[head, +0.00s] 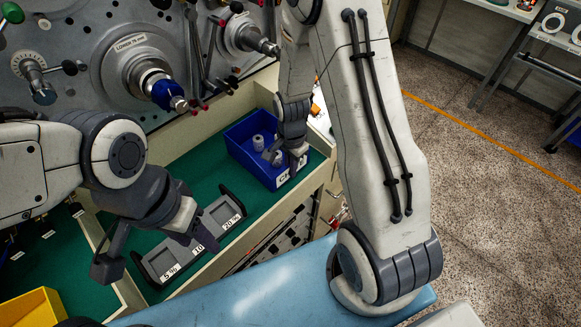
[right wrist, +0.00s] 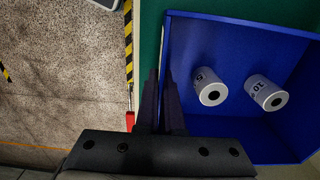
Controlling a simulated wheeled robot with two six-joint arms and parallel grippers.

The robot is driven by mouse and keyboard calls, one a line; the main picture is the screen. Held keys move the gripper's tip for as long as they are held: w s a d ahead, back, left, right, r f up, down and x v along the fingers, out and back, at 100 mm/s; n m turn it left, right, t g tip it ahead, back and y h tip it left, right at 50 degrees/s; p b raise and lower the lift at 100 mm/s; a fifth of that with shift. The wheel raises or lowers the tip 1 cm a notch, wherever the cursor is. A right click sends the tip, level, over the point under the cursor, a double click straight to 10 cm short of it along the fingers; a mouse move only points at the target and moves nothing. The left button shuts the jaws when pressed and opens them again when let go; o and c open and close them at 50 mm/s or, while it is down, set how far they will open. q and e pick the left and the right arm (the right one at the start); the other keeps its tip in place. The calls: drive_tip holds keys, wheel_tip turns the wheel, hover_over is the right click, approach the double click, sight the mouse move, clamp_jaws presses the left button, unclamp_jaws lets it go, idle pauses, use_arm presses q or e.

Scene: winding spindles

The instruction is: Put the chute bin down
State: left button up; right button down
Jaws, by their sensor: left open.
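The chute bin (head: 237,136) is a blue open box at the far right end of the green bench top, with a white label on its near side. In the right wrist view the bin (right wrist: 235,38) holds two pale cylinders (right wrist: 211,88) with dark holes. My right gripper (head: 291,160) is at the bin's right wall. In the right wrist view its two close fingers (right wrist: 162,100) straddle the wall's edge, shut on it. I cannot tell whether the bin's underside touches the bench. My left gripper (head: 147,242) is open and empty near the grey tray.
The grey tray (head: 156,265), with percent labels, lies on the green bench top (head: 205,175). A machine panel (head: 90,60) with spindles stands behind. A yellow bin (head: 32,308) is at lower left. Open floor (head: 480,210) lies to the right.

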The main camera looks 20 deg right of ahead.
drive_tip(key=shift+f, duration=0.2)
drive_tip(key=c, duration=1.1)
unclamp_jaws()
drive_tip(key=shift+o, duration=0.2)
drive_tip(key=shift+r, duration=0.1)
